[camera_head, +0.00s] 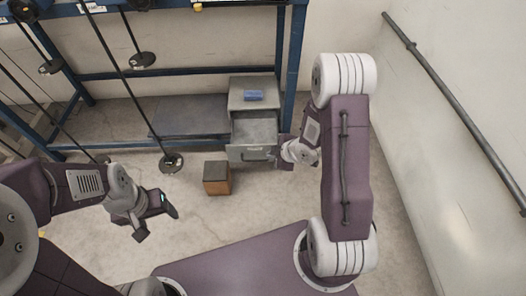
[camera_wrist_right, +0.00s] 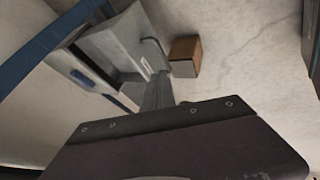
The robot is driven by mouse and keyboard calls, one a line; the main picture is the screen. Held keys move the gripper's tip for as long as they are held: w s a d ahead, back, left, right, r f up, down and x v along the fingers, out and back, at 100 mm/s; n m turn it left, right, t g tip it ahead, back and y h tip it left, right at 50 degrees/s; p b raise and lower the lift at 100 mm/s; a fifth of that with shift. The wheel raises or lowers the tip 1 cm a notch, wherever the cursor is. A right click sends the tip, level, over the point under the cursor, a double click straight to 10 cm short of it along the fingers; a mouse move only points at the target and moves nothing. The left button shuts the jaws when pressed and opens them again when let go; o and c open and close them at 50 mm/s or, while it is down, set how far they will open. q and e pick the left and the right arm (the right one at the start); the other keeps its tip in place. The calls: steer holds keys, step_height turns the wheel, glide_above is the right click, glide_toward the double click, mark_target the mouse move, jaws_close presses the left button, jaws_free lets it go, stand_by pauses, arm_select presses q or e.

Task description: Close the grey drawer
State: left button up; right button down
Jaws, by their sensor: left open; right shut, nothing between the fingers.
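The grey drawer (camera_head: 254,132) stands pulled out of its grey cabinet (camera_head: 238,100), with its handle on the front panel. It also shows in the right wrist view (camera_wrist_right: 118,48), with the handle side towards the brown box. My right gripper (camera_head: 283,164) is shut and empty, close to the right end of the drawer front. In the right wrist view its fingers (camera_wrist_right: 158,88) overlap the drawer's edge; I cannot tell whether they touch it. My left gripper (camera_head: 158,220) is open and empty over the floor at left, well away from the drawer.
A brown box (camera_head: 216,178) stands on the floor just left of and in front of the drawer. A blue object (camera_head: 254,95) lies on the cabinet. A blue rack frame (camera_head: 292,70) and hanging black weights (camera_head: 171,162) surround the left and back. A wall rail (camera_head: 450,110) runs at right.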

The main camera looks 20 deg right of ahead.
steer(key=w+f+b, duration=0.1)
steer(key=w+f, duration=0.1)
steer(key=w+f+b, duration=0.1)
steer(key=w+f, duration=0.1)
steer(key=w+a+f+b, duration=0.1)
steer(key=w+f, duration=0.1)
steer(key=w, duration=0.1)
steer(key=shift+b, duration=0.35)
steer(key=shift+w+d, duration=0.25)
steer(key=shift+w, duration=0.2)
arm_select(q)
step_height(320, 180, down, 5)
steer(key=shift+r, duration=0.1)
steer(key=shift+r, duration=0.1)
arm_select(e)
steer(key=shift+r, duration=0.1)
